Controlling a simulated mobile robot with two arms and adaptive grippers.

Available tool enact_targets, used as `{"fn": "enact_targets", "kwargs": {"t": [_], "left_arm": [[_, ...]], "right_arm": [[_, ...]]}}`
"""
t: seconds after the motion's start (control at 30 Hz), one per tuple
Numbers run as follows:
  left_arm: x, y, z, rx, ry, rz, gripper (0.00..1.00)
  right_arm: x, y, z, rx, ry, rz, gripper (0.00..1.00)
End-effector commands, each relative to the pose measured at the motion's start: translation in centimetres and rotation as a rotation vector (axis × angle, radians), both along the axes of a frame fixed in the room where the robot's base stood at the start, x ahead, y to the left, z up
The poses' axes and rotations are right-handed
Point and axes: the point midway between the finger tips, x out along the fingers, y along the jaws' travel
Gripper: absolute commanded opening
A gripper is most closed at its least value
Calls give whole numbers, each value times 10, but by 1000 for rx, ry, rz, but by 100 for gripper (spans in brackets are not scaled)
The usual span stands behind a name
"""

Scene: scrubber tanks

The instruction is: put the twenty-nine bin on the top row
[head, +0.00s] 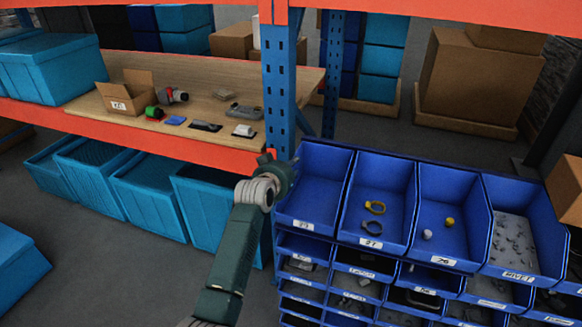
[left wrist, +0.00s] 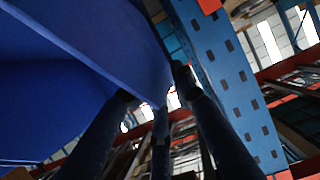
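A blue open bin (head: 313,187) is at the left end of the top row of the bin rack, beside the blue post. It looks empty, and its small white label is too blurred to read for certain. My left arm reaches up to its left side. My left gripper (head: 287,172) is at that side, its fingers mostly hidden in the head view. In the left wrist view, the dark fingers of my left gripper (left wrist: 153,82) are at the edge of a blue bin wall (left wrist: 100,45). Whether they grip it is unclear. My right gripper is not in view.
More blue bins (head: 378,200) continue the top row to the right, holding rings, small parts and rivets. Smaller drawers fill the rows below. A blue post (head: 281,85) stands close to my left gripper. A wooden shelf (head: 190,85) carries a carton and several tools.

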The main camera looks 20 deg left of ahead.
Motion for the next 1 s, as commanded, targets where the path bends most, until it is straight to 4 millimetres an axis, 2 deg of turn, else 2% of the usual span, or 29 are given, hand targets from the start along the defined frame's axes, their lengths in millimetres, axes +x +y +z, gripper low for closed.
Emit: {"fn": "enact_targets", "kwargs": {"t": [0.27, 0.37, 0.8, 1.0], "left_arm": [[-8, 1, 3, 1, -2, 1, 26], [-20, 1, 8, 1, -3, 1, 26], [-92, 3, 38, 1, -3, 1, 26], [-108, 4, 45, 1, -2, 1, 26]], "right_arm": [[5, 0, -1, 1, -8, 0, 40], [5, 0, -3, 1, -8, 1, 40], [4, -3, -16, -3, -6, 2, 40], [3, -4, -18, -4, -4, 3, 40]]}}
